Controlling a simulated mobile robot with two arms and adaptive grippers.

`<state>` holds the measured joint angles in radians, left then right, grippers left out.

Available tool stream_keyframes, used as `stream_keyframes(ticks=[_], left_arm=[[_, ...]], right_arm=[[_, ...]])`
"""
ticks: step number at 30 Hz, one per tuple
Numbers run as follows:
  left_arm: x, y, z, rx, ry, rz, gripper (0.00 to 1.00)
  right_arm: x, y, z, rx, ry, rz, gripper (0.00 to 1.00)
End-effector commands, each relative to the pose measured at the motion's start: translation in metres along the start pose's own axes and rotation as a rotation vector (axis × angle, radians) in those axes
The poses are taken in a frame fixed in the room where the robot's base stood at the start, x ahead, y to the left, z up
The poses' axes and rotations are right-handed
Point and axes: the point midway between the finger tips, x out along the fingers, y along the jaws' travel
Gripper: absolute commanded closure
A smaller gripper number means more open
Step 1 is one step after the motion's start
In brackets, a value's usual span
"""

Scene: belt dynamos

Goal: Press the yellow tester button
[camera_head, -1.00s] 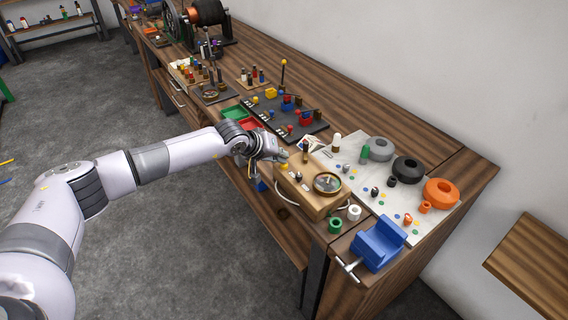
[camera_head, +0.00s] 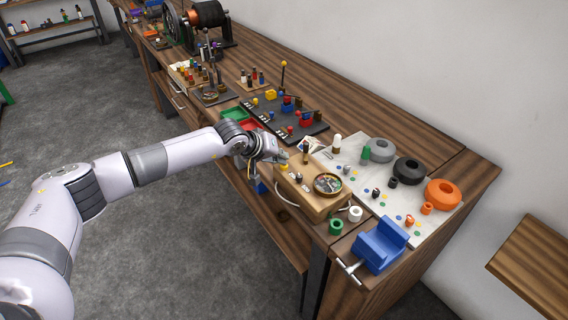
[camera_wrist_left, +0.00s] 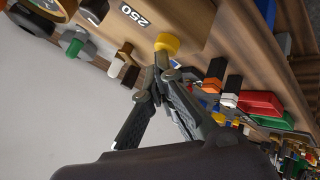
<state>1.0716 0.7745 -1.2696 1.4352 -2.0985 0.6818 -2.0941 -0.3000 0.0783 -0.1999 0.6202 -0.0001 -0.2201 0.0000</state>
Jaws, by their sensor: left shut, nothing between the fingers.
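The tester is a wooden box (camera_head: 308,198) with a round dial (camera_head: 328,184) on top, near the front edge of the bench. The yellow button (camera_wrist_left: 167,43) is a round knob in the left wrist view, beside a label reading 250. My left gripper (camera_head: 281,158) is over the left end of the box, and in the head view it covers most of the button. In the left wrist view its closed fingertips (camera_wrist_left: 160,66) meet at the near side of the button; I cannot tell whether they touch it. My right gripper is not in view.
A white sheet (camera_head: 400,215) with orange, black and grey rings lies to the right. A blue cradle (camera_head: 380,244) stands at the front. A black board (camera_head: 285,118) with coloured parts lies behind.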

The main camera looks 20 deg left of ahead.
Motion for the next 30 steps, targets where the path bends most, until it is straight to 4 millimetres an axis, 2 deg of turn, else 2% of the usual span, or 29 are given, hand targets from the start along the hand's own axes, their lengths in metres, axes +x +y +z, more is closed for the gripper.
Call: stream_keyframes(ticks=[2, 19, 30], left_arm=[[0.0, 0.0, 0.004, 0.0, -0.01, -0.005, 1.0], [-0.039, 0.029, -0.028, 0.0, -0.001, -0.001, 1.0], [-0.042, 0.03, -0.03, 0.0, 0.0, 0.0, 1.0]], right_arm=[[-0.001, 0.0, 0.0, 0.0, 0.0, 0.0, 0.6], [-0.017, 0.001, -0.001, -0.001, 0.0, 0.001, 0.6], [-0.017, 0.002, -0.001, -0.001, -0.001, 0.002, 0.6]])
